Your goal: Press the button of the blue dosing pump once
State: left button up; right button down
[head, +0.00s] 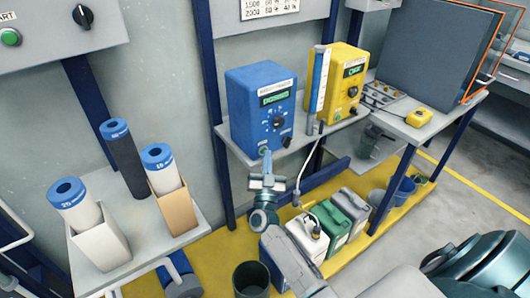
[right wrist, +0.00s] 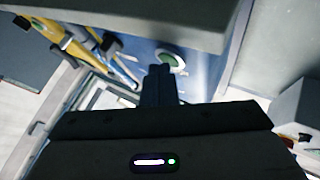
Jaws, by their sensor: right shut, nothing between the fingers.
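The blue dosing pump (head: 255,108) stands on a grey shelf, with a small display, a black knob and a green button (head: 263,150) low on its front. My right gripper (head: 266,158) is shut and empty, its fingertips right at the button and partly covering it. In the right wrist view the closed fingers (right wrist: 159,82) point at the green button (right wrist: 170,62) with its pale ring, on the blue front. I cannot tell whether the tips touch it. My left gripper is not in view.
A yellow pump (head: 347,85) stands right of the blue one, with a clear upright tube between them. Canisters (head: 307,237) stand on the yellow floor platform below. At left, a small shelf (head: 160,235) holds blue-capped rolls. A blue post runs just left of the pump.

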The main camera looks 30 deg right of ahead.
jog(key=shift+s+d+p, duration=0.1)
jog(key=shift+s+p, duration=0.5)
jog(key=shift+s, duration=0.3)
jog(key=s+p, duration=0.2)
jog(key=s, duration=0.3)
jog(key=shift+d+p, duration=0.2)
jog(key=shift+p, duration=0.1)
dwell(0.8)
